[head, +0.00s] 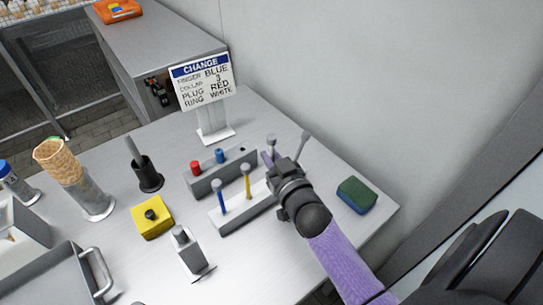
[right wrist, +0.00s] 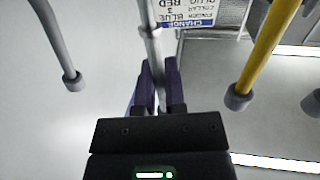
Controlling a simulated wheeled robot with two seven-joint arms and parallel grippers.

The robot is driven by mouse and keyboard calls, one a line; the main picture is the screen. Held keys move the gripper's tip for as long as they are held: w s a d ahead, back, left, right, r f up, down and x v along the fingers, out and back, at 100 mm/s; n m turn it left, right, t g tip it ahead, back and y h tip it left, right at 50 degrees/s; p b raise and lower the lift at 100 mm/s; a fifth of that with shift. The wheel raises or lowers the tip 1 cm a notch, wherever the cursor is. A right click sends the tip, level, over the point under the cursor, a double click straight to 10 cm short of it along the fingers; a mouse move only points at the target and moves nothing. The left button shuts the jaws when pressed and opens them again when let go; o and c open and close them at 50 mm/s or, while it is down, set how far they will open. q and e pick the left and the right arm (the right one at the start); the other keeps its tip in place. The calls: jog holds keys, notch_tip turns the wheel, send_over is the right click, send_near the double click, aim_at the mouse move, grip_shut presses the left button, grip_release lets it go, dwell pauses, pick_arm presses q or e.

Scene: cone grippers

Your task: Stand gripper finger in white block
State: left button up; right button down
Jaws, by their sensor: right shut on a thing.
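The white block (head: 229,222) is a long low bar on the table, with a blue finger (head: 222,201) and a yellow finger (head: 247,183) standing in it. The yellow one also shows in the right wrist view (right wrist: 262,50). My right gripper (head: 270,160) is at the block's right end, its purple fingers shut on a grey gripper finger (right wrist: 151,45). The held finger's grey cap shows above the jaws in the head view (head: 271,139). Its lower end is hidden by my gripper, so I cannot tell if it is seated. Another grey rod (head: 304,142) rises just right of my gripper.
A grey block (head: 215,183) with red and blue plugs stands behind. A sign (head: 203,80) reads blue, 3, red, white. A green and blue sponge (head: 357,195) lies right. A yellow block (head: 152,222), black cup (head: 148,175) and cone holder (head: 92,202) stand left.

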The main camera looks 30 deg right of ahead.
pick_arm(q)
jog(key=shift+r, duration=0.2)
pick_arm(e)
jog(key=shift+r, duration=0.1)
pick_arm(q)
jog(key=shift+w+d+f, duration=0.2)
jog(key=shift+f, duration=0.05)
pick_arm(e)
jog(key=shift+f, duration=0.3)
pick_arm(q)
jog(key=shift+f+b, duration=0.4)
pick_arm(e)
jog(key=shift+f, duration=0.5)
pick_arm(q)
jog(key=shift+s+a+f+b, duration=0.2)
jog(key=shift+s+f+b, duration=0.1)
pick_arm(e)
jog(key=shift+f, duration=0.4)
jog(key=c, duration=0.6)
grip_release()
